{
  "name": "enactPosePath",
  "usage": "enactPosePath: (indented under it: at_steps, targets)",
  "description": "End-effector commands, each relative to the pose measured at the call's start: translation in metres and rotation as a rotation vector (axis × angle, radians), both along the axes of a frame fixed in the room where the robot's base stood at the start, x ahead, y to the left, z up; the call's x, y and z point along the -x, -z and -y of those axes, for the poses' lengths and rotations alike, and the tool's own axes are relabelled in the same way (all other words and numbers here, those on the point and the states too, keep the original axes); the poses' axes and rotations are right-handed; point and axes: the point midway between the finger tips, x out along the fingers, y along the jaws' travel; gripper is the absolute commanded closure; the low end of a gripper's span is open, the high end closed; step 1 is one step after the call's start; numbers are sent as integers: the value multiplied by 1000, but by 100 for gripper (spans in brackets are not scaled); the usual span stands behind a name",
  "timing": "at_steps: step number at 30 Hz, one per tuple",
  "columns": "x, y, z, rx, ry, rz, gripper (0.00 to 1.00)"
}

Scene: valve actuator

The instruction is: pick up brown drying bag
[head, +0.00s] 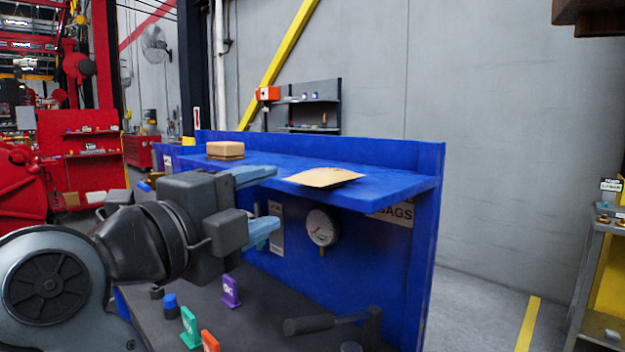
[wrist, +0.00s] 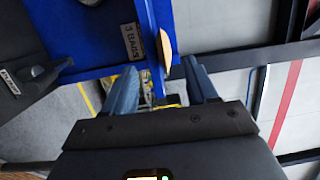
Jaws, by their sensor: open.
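The brown drying bag (head: 323,177) lies flat on the blue shelf (head: 385,188), near its front edge. My gripper (head: 276,197) is in front of the shelf, left of the bag in the head view. It is open and empty, with one light-blue finger above the other. In the wrist view the bag (wrist: 165,50) shows edge-on against the shelf (wrist: 153,40), ahead of the gap between the fingertips (wrist: 162,65). The bag is apart from both fingers.
A tan box (head: 225,150) sits on the shelf at the left. A round gauge (head: 322,228) is below the shelf. A grey cart (head: 592,280) stands at right.

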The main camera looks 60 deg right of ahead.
Motion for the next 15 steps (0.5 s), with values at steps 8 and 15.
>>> enactPosePath:
  at_steps: [8,15]
  targets:
    - [-4,-4,14,-39,-11,3,43]
    - [-1,-8,39,-37,-10,3,43]
